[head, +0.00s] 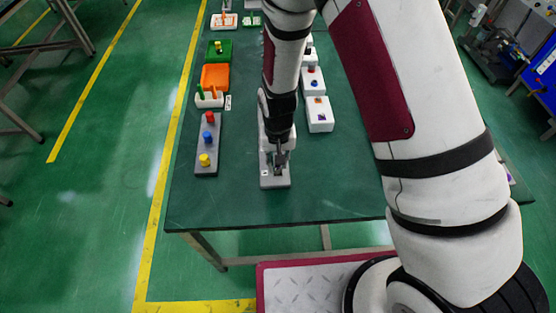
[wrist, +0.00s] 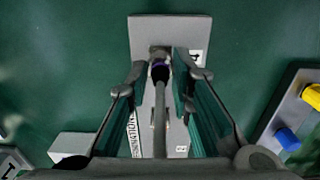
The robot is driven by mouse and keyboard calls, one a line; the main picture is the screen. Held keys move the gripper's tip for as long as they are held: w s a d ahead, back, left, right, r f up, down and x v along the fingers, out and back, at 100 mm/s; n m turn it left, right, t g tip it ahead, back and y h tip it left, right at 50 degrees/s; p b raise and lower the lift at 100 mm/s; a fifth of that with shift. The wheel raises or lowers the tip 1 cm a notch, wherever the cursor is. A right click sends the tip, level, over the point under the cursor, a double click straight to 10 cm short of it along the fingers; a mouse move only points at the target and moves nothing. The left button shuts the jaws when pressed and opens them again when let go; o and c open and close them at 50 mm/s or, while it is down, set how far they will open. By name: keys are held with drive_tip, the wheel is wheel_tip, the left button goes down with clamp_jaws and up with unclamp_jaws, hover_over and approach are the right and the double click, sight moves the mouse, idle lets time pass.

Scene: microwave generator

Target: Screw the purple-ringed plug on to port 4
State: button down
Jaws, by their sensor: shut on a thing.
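The purple-ringed plug (wrist: 160,72) shows in the wrist view between my fingertips, dark with a purple band. A grey stem or cable runs from it toward the camera. My gripper (wrist: 163,66) is shut on the plug, over a grey plate (wrist: 185,22). A small white label (wrist: 196,57) is beside the right fingertip; its number is not readable. In the head view my gripper (head: 279,160) points down at the same grey plate (head: 275,183) on the green table. The fingers hide the port, so I cannot tell whether the plug sits in it.
A grey block (head: 204,165) with red, blue and yellow knobs stands left of the plate. Orange (head: 215,77) and green (head: 219,50) trays are farther back. White blocks (head: 320,120) stand to the right. The table's front (head: 330,205) is clear.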

drive_tip(key=shift+f, duration=0.5)
drive_tip(key=c, duration=1.3)
unclamp_jaws()
drive_tip(key=shift+c, duration=0.2)
drive_tip(key=shift+r, duration=0.1)
wheel_tip(320, 180, up, 12)
